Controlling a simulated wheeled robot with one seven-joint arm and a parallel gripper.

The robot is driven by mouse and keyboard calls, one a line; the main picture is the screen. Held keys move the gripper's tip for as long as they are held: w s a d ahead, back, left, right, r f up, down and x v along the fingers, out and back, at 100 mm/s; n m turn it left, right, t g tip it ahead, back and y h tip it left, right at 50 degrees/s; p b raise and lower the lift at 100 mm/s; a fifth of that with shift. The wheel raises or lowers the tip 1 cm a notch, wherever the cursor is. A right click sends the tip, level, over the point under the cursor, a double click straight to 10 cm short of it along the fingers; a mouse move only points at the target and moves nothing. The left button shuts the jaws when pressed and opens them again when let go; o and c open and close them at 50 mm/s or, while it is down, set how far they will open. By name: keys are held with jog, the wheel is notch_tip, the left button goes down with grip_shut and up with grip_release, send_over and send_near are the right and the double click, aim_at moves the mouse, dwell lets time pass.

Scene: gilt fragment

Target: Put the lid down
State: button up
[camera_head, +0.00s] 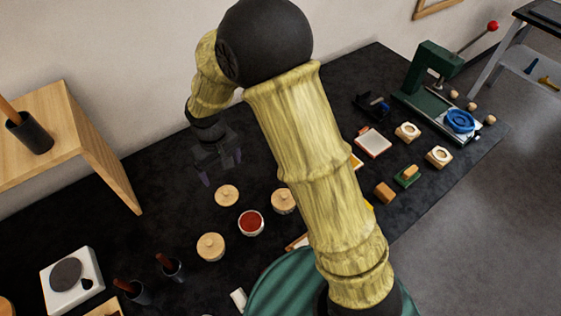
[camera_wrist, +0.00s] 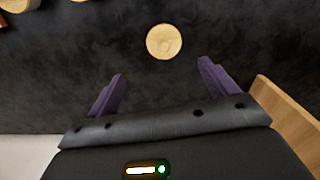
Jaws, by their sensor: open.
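My gripper (camera_head: 221,170) is open and empty above the dark table; in the wrist view its two purple fingers (camera_wrist: 161,72) stand wide apart. A round pale wooden lid with a small knob (camera_wrist: 164,42) lies beyond the fingertips, apart from them. It seems to be the round wooden piece (camera_head: 227,195) in the head view, below and right of my gripper. An uncovered round pot with red contents (camera_head: 250,222) stands close by. Two similar wooden-topped round pots stand beside it, one to the right (camera_head: 284,200) and one to the lower left (camera_head: 210,246).
A wooden stand (camera_head: 95,140) is left of my gripper. A white device with a dark disc (camera_head: 72,282) and dark cups (camera_head: 171,268) are at lower left. A green press (camera_head: 435,75) and small blocks are at right. My arm hides the table's middle.

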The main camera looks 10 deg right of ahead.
jog(key=s+d+r+m+t, duration=0.1)
jog(key=s+d+r+m, duration=0.1)
jog(key=d, duration=0.5)
jog(key=s+d+r+m, duration=0.2)
jog(key=s+d+r, duration=0.1)
jog(key=s+d, duration=0.2)
jog(key=s+d+r+m+t, duration=0.1)
jog(key=s+d+r+m, duration=0.2)
jog(key=d, duration=0.7)
jog(key=shift+s+t, duration=0.3)
jog(key=shift+s, duration=0.05)
jog(key=shift+d, duration=0.1)
jog(key=shift+c, duration=0.3)
